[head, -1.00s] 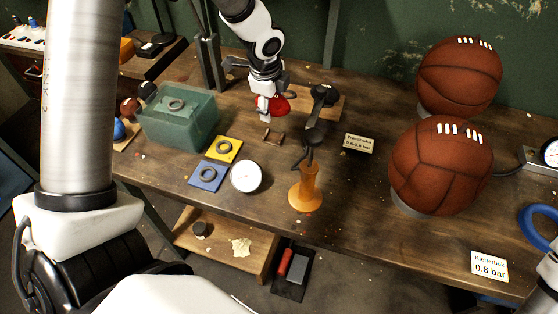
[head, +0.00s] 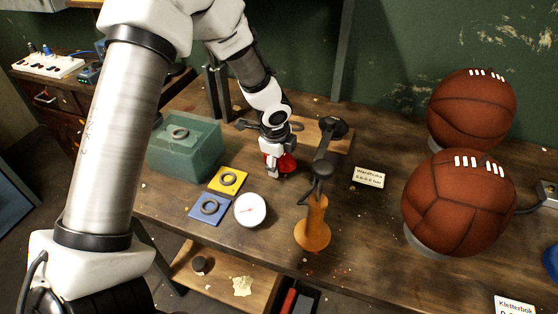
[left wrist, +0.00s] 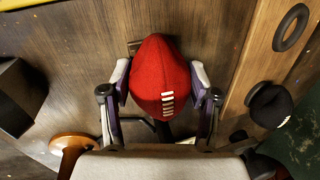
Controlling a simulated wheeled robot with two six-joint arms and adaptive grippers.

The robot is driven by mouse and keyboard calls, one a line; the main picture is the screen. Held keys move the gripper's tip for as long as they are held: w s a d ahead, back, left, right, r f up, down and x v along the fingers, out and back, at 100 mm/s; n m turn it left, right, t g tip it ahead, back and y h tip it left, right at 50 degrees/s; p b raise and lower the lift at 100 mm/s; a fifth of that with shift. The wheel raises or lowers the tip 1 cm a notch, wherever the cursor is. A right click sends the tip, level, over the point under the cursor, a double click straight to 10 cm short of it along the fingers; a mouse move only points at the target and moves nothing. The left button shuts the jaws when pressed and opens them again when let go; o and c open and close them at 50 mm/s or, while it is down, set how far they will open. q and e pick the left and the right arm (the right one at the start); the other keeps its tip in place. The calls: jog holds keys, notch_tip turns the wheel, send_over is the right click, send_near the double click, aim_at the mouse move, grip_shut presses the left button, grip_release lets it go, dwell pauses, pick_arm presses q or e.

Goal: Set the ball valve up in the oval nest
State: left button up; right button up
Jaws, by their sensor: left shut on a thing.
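A small red oval ball (head: 288,164) with white laces is held in my left gripper (head: 272,160), low over the middle of the workbench. In the left wrist view the red ball (left wrist: 160,75) sits between both fingers (left wrist: 160,90), its laces toward the camera. A bit of a small brown piece (left wrist: 135,47), likely the oval nest, shows past the ball's upper left edge. Most of it is hidden, so I cannot tell whether the ball touches it. I cannot make out the valve. My right gripper is out of view.
An orange stand (head: 313,232) with a dark top stands close at the front right. Two large brown balls (head: 458,205) (head: 472,110) stand right. A wooden board (head: 310,137) lies behind.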

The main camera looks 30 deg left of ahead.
pick_arm(q)
jog(key=shift+f, duration=0.15)
jog(key=o, duration=1.3)
jog(key=shift+o, duration=0.2)
jog(key=shift+r, duration=0.25)
jog(key=p+v, duration=0.1)
jog(key=v, duration=1)
jog(key=shift+r+p, duration=0.35)
jog(key=shift+r, duration=0.05)
